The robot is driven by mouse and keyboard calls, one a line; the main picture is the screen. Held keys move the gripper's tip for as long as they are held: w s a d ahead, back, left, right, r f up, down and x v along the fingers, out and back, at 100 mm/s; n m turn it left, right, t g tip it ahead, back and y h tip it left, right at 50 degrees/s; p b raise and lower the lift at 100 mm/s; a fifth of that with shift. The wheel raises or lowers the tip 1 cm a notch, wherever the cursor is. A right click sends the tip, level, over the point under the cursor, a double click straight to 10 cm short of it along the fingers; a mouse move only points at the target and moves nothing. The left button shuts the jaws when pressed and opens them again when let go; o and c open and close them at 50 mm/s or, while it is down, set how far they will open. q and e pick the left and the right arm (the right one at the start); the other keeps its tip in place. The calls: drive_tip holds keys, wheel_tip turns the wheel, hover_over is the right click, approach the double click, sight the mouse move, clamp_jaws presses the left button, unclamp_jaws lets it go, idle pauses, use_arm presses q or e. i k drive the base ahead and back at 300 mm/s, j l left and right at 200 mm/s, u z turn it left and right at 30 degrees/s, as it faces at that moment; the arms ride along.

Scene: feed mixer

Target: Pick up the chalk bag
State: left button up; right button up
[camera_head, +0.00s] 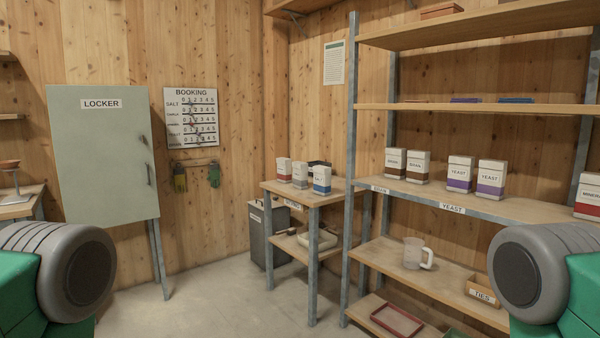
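I cannot pick out the chalk bag for certain. Three small white bags stand upright on the low table (330,187) in the corner: one with a red band (284,171), one with a dull brownish band (300,175) and one with a blue band (322,181). Their labels are too small to read. Neither gripper is in view; only grey and green parts of my arms show at the lower left and lower right edges.
The shelf rack (460,206) holds bran bags (419,168), yeast bags (461,174), a mineral bag (588,197) and a clear jug (413,253). A grey locker (103,160) stands left. A dark bin (268,235) is beside the table. The floor (225,300) ahead is clear.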

sight(300, 169)
drive_tip(key=i+j, duration=0.15)
drive_tip(key=i, duration=0.3)
drive_tip(key=i+j, duration=0.1)
drive_tip(key=i, duration=0.35)
drive_tip(key=i+j+z, duration=0.1)
drive_tip(key=i, duration=0.4)
drive_tip(key=i+j, duration=0.2)
drive_tip(key=i, duration=0.25)
drive_tip(key=i+j+z, duration=0.1)
drive_tip(key=i, duration=0.35)
drive_tip(key=i+j, duration=0.25)
drive_tip(key=i, duration=0.2)
